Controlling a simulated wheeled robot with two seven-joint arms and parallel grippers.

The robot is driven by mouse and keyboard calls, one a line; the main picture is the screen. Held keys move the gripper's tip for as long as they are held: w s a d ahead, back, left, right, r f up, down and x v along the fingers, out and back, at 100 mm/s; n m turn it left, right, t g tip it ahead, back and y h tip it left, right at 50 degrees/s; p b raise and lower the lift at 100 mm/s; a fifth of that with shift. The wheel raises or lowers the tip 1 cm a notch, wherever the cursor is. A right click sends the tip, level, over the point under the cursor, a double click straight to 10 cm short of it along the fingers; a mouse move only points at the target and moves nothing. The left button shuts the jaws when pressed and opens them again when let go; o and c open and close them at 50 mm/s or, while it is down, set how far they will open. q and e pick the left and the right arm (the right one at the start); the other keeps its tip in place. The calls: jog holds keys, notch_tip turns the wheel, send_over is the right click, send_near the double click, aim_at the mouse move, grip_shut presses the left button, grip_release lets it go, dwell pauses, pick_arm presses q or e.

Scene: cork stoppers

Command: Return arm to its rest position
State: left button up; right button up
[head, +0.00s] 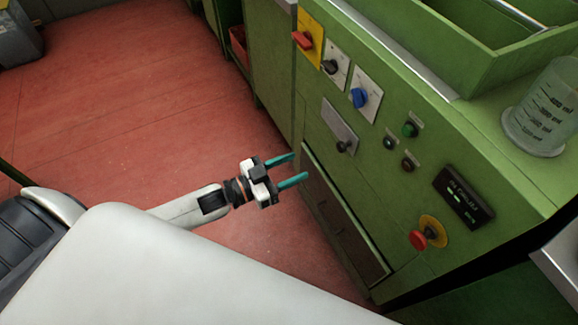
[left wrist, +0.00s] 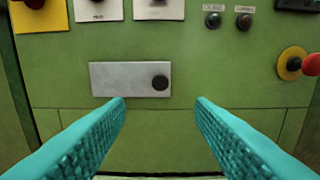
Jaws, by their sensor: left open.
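My left gripper (head: 291,171) has two teal fingers and is open and empty. In the head view it reaches in from the left, in front of the green machine cabinet (head: 375,190) and above the red floor. In the left wrist view its fingers (left wrist: 160,108) are spread apart, with only the green panel between and beyond them. A grey plate with a black knob (left wrist: 130,79) is on the panel just above the fingertips; it also shows in the head view (head: 339,126). My right gripper is not in view.
The panel carries a red switch on yellow (head: 303,40), a blue knob (head: 359,97), small buttons, a display (head: 463,197) and a red stop button (head: 418,239). A measuring beaker (head: 542,110) and a green tray (head: 480,60) stand on top. The red floor (head: 130,110) at left is clear.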

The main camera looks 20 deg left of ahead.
pick_arm(q)
jog(key=shift+s+a, duration=0.1)
jog(key=shift+s, duration=0.05)
dwell(0.4)
jog(key=s+a+f+n+g+y, duration=0.2)
jog(key=s+f+y, duration=0.1)
jog(key=f, duration=0.5)
jog(key=s+a+f+n+g+y, duration=0.1)
jog(key=s+f+g+y, duration=0.25)
jog(key=f, duration=0.55)
jog(key=s+a+f+n+g+y, duration=0.2)
jog(key=s+f+y, duration=0.15)
jog(key=f, duration=0.45)
jog(key=s+d+f+g, duration=0.2)
jog(key=s+f+g, duration=0.2)
jog(key=s+f, duration=0.3)
jog(key=s+a+r+g+y+p, duration=0.1)
jog(key=s+a+r+p, duration=0.1)
jog(key=s+p, duration=1.3)
jog(key=s, duration=0.3)
jog(key=shift+a+r+g, duration=0.2)
jog(key=shift+g, duration=0.15)
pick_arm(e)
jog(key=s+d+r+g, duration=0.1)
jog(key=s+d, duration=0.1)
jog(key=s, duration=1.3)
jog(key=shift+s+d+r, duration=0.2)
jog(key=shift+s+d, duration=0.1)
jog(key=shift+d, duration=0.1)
